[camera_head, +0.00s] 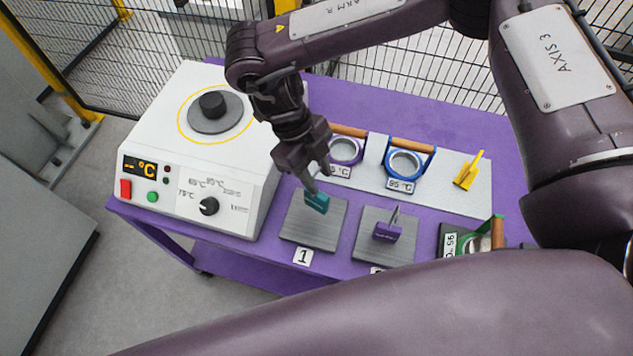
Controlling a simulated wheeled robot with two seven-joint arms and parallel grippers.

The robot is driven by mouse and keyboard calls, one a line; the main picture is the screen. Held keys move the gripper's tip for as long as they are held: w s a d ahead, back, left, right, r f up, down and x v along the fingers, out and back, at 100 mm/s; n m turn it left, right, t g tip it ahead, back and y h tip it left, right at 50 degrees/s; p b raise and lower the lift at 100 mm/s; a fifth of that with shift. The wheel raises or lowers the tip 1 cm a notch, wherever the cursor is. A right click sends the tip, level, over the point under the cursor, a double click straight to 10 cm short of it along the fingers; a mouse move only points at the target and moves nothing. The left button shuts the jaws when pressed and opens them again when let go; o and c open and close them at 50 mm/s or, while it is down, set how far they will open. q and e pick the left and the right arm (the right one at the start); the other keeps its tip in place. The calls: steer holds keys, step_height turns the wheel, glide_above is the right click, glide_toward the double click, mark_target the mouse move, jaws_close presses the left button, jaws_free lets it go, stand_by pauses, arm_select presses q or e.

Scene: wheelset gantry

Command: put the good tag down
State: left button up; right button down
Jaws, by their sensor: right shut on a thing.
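My right gripper (316,183) reaches down over the grey plate marked 1 (299,230) and is shut on a small teal tag (317,203). The tag is at or just above the plate's upper right part; I cannot tell whether it touches. A purple tag (388,232) with an upright stem stands on the second grey plate (372,253) to the right. A yellow tag (467,172) stands on the pale panel at the back right. I cannot read which tag is the good one. My left gripper is out of view.
A white heater box (190,150) with a dial and display stands at the left of the purple table (400,110). Rings with wooden handles, one blue (405,163), stand behind the plates. A green-framed ring (478,243) is at the right. Mesh fencing runs behind.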

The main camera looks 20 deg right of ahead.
mark_target(321, 195)
step_height(321, 195, down, 4)
steer(key=shift+r, duration=0.1)
steer(key=shift+f, duration=0.6)
steer(key=c, duration=1)
jaws_free()
steer(key=shift+o, duration=0.2)
steer(key=shift+r, duration=0.2)
steer(key=shift+w+a+r, duration=0.1)
steer(key=shift+w+r, duration=0.1)
steer(key=shift+r, duration=0.1)
steer(key=b+v, duration=0.1)
steer(key=v, duration=1)
steer(key=shift+b, duration=0.4)
